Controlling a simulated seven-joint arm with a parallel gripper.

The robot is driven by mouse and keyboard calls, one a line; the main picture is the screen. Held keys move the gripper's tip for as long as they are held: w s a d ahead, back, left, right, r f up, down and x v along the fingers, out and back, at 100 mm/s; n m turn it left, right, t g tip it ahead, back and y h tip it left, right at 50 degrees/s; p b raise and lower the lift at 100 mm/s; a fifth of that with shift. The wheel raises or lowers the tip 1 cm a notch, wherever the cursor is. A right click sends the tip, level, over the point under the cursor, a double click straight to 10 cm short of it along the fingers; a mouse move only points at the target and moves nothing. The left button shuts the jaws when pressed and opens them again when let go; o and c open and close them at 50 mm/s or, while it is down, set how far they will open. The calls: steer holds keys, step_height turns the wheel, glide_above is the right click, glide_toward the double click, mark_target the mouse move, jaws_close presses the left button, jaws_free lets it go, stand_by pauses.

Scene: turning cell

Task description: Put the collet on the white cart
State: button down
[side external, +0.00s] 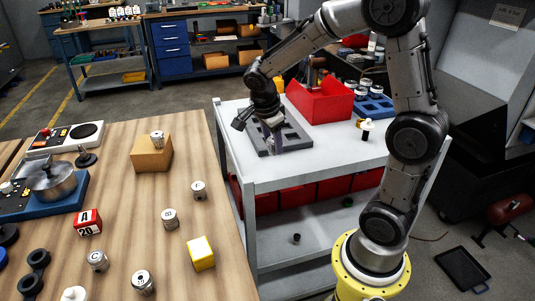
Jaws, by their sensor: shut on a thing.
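My gripper (275,140) points down over the left part of the white cart (345,158), at a dark grey tray with square openings (295,138). It is shut on a small piece, taken to be the collet, which is mostly hidden by the fingers and hard to make out at this size. I cannot tell whether the piece touches the tray or the cart top. The cart's upper shelf is pale and stands right of the wooden table.
A red bin (322,102) stands behind the grey tray, with a blue tray of jars (372,104) to its right. A small black-and-white item (366,128) stands near the right side. The cart's front top is clear. The wooden table (130,195) holds several silver cylinders (170,218).

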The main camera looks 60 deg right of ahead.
steer(key=w+f, duration=0.1)
steer(key=w+d+f, duration=0.1)
steer(key=f, duration=0.1)
steer(key=shift+w, duration=0.15)
steer(key=shift+w+f, duration=0.1)
steer(key=shift+f, duration=1.45)
steer(key=shift+f, duration=0.2)
steer(key=shift+c, duration=1.5)
jaws_free()
steer(key=shift+r, duration=0.1)
